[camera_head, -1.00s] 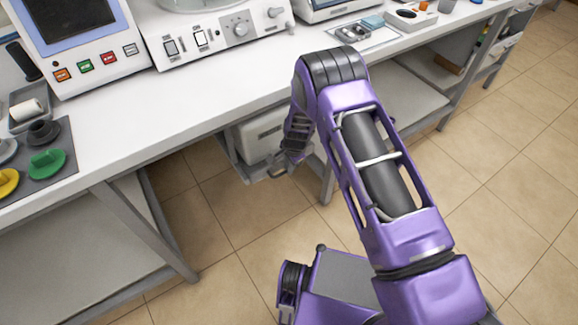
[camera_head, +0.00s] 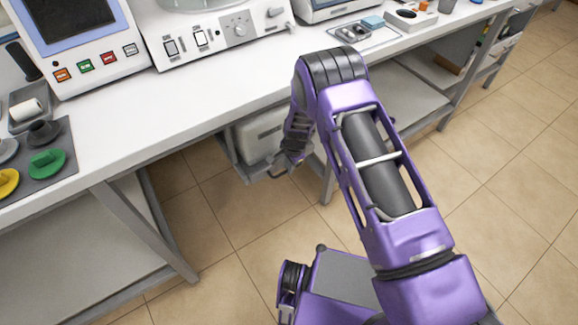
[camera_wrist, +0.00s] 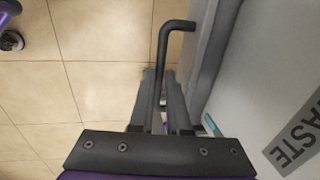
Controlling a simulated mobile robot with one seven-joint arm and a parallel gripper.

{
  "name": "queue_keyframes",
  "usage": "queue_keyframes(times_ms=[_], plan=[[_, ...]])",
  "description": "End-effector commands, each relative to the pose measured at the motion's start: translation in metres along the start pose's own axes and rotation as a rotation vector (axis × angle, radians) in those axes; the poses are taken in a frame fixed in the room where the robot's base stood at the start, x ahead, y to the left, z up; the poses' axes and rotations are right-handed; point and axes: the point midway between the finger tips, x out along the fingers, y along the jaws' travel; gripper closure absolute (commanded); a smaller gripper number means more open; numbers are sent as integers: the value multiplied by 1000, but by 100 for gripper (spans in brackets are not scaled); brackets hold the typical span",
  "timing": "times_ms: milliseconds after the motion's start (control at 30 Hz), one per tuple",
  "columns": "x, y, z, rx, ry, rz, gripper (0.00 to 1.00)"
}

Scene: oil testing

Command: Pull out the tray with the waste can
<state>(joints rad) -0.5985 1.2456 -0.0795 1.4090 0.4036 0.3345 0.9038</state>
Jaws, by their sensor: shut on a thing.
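The white waste can (camera_head: 258,134) stands under the bench in the head view, partly hidden behind my arm. In the wrist view its pale side (camera_wrist: 262,75) bears a grey label with "WASTE" on it. The can sits in a grey tray (camera_head: 243,170), whose edge (camera_wrist: 205,62) runs along the can in the wrist view. A dark bent handle (camera_wrist: 163,60) sticks out from the tray's front. My gripper (camera_wrist: 160,115) is shut on this handle. In the head view my gripper (camera_head: 284,164) is low at the tray's front, its fingers partly hidden.
The white bench (camera_head: 190,115) above carries lab instruments. A grey diagonal bench leg (camera_head: 145,230) stands at left, and another bench support (camera_head: 327,182) stands right of the tray. The tiled floor (camera_head: 230,215) in front of the tray is clear.

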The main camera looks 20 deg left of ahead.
Motion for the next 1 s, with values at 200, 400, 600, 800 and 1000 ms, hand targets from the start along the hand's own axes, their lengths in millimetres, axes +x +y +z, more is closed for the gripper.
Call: queue_keyframes(times_ms=[200, 400, 600, 800, 1000], plan=[[0, 0, 0, 0, 0, 0, 100], [-1, 2, 0, 1, 0, 1, 100], [-6, 23, 0, 3, -1, 4, 100], [-14, 66, 0, 6, -4, 8, 100], [-23, 121, 1, 6, -4, 6, 100]])
